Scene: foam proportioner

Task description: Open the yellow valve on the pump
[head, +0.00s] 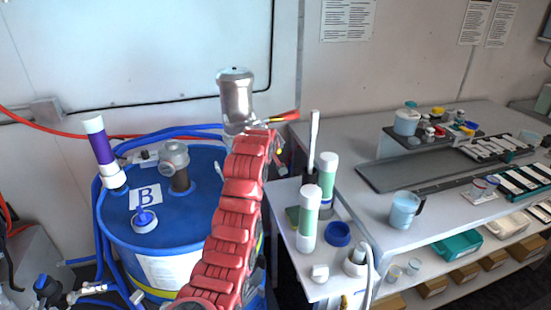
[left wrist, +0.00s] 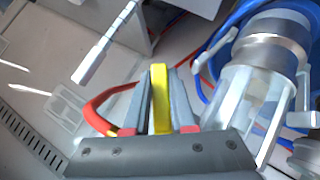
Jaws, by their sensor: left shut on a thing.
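The yellow valve handle (left wrist: 160,98) shows in the left wrist view as an upright bar between the two grey fingers of my left gripper (left wrist: 161,78). The gripper is shut on it. The pump's metal body (left wrist: 272,75) stands just right of the fingers in that view. In the head view the pump shows as a silver cylinder (head: 236,97) above the blue drum. My red segmented left arm reaches up to it and hides its lower part and most of the gripper. Small red and yellow pieces show right of the pump. My right gripper is in neither view.
A blue drum (head: 195,222) with blue hoses stands left of my arm. A small stand (head: 297,266) with white-green bottles (head: 308,230) is close on the right. A grey workbench (head: 335,185) with trays and jugs lies further right.

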